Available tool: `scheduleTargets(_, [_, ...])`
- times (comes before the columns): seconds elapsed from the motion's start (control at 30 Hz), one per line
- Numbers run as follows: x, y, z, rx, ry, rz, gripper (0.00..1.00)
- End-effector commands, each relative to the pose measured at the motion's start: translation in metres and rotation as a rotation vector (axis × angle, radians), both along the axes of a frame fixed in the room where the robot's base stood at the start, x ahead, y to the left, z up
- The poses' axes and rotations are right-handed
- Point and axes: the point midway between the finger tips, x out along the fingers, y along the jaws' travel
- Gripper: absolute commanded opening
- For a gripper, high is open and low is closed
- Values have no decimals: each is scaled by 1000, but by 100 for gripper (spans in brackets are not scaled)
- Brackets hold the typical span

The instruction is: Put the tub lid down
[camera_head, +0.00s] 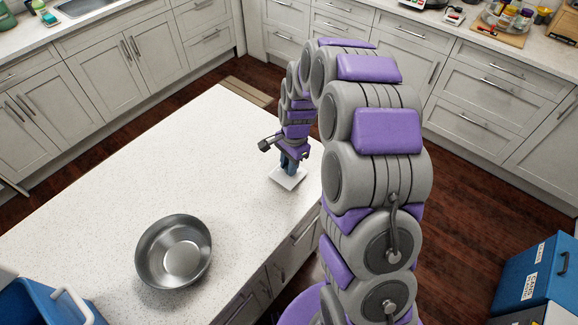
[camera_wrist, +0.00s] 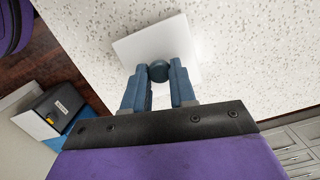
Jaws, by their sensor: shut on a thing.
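The tub lid (camera_head: 287,181) is a white, flat, square plate at the right edge of the speckled white island top (camera_head: 110,195).
A metal bowl (camera_head: 152,270) stands on the island at the front. A blue container (camera_head: 40,305) is at the lower left, and a blue box (camera_head: 535,275) is at the lower right. The island's middle is clear.

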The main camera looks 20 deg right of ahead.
Motion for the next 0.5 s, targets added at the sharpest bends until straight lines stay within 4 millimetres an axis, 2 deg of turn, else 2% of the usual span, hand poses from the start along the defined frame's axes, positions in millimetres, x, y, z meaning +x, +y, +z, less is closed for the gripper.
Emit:
scheduleTargets(0.03, [0, 0, -5, 0, 0, 0, 0])
scheduleTargets(0.37, [0, 0, -6, 0, -1, 1, 0])
scheduleTargets(0.4, [0, 0, -6, 0, -1, 1, 29])
scheduleTargets(0.5, [0, 0, -6, 0, -1, 1, 38])
